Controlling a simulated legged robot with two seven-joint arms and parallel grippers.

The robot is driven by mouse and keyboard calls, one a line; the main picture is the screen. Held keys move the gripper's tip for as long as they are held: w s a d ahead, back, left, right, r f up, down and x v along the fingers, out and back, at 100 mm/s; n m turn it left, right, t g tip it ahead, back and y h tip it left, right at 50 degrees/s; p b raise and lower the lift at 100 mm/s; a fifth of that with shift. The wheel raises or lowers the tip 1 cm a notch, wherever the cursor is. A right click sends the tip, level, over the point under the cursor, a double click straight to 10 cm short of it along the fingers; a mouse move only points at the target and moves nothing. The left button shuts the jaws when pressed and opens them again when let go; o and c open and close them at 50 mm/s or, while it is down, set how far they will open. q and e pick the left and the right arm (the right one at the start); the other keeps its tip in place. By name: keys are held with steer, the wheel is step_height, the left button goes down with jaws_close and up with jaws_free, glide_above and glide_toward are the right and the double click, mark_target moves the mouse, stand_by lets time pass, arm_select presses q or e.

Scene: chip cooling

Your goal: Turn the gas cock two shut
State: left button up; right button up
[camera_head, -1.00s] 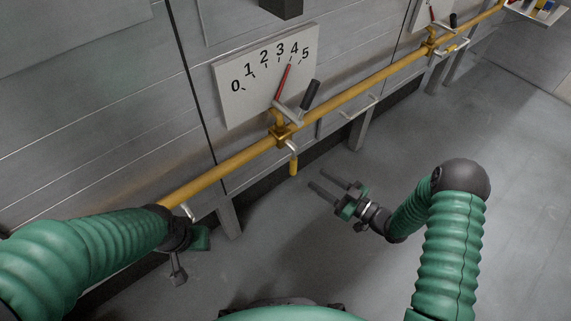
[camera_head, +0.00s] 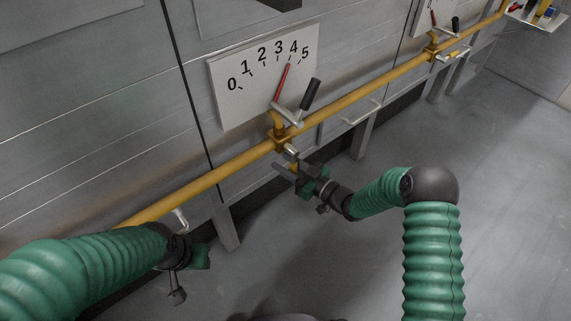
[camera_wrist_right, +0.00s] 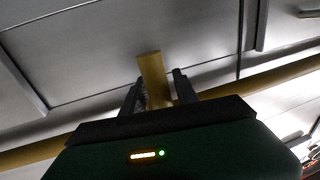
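A gas cock (camera_head: 280,142) sits on the yellow pipe below a dial board (camera_head: 265,75). Its yellow handle (camera_wrist_right: 153,78) points down from a short silver stem, and in the head view it is mostly hidden behind my right gripper (camera_head: 287,166). The right gripper's fingers are apart, one on each side of the handle. In the right wrist view (camera_wrist_right: 160,95) a gap shows between the handle and the right-hand finger; contact on the left is unclear. My left gripper (camera_head: 188,275) hangs low at the left, partly hidden by its arm; its opening is unclear.
The yellow pipe (camera_head: 370,88) runs along the grey wall panels. A black-handled lever (camera_head: 308,97) stands beside the dial, whose red pointer (camera_head: 282,82) is near 4. Another cock (camera_head: 434,46) sits further right. The grey floor at right is clear.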

jaws_close()
stand_by(1.2)
